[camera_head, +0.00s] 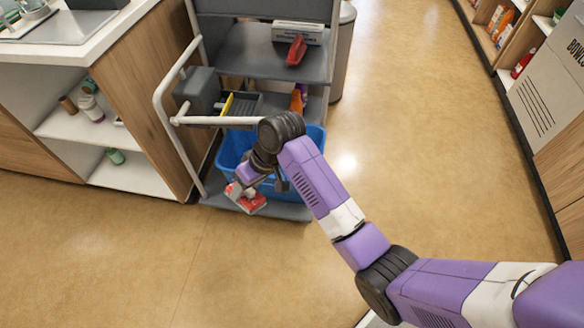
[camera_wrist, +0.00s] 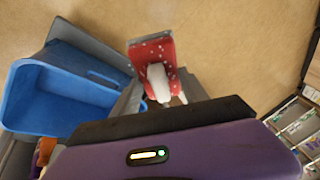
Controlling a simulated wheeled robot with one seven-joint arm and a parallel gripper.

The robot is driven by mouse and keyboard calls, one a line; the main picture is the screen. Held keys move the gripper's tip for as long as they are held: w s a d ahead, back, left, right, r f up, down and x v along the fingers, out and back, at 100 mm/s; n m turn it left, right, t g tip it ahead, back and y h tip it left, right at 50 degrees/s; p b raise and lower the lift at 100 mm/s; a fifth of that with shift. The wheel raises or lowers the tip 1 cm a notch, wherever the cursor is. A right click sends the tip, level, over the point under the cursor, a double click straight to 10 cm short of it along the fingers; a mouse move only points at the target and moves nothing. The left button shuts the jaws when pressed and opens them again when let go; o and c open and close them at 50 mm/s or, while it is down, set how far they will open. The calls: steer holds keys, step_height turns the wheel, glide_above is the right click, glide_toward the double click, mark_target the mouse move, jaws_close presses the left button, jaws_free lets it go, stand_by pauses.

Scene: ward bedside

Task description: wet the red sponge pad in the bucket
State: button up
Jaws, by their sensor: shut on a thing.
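The red sponge pad (camera_wrist: 153,50) has white specks and a white grip part on it. In the head view the red pad (camera_head: 249,204) hangs in front of the cart's lower shelf. My gripper (camera_wrist: 160,92) is shut on it. The blue bucket (camera_wrist: 68,90) is to the left of the pad in the wrist view, apart from it. In the head view the bucket (camera_head: 230,146) stands on the cart's lower shelf, partly hidden by my arm. The pad is outside the bucket, at its front side. The water inside cannot be made out.
The grey cart (camera_head: 262,53) has a white rail (camera_head: 166,82) on its left and a red object (camera_head: 297,49) on its upper shelf. A wooden counter unit (camera_head: 150,70) stands close at left. Open floor (camera_head: 420,130) lies to the right.

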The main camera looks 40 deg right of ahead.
mark_target(249, 197)
step_height(249, 197, down, 9)
steer(key=b, duration=0.3)
stand_by(0.7)
stand_by(2.0)
step_height(249, 197, up, 4)
steer(key=p, duration=0.4)
steer(key=shift+f, duration=0.1)
stand_by(1.0)
step_height(249, 197, up, 8)
steer(key=shift+s+r+p, duration=0.1)
steer(key=shift+s+p, duration=0.05)
steer(key=shift+p, duration=0.6)
steer(key=s+r+p, duration=0.8)
steer(key=r+p, duration=0.4)
steer(key=p, duration=0.4)
steer(key=shift+s+r, duration=0.15)
steer(key=shift+s, duration=0.2)
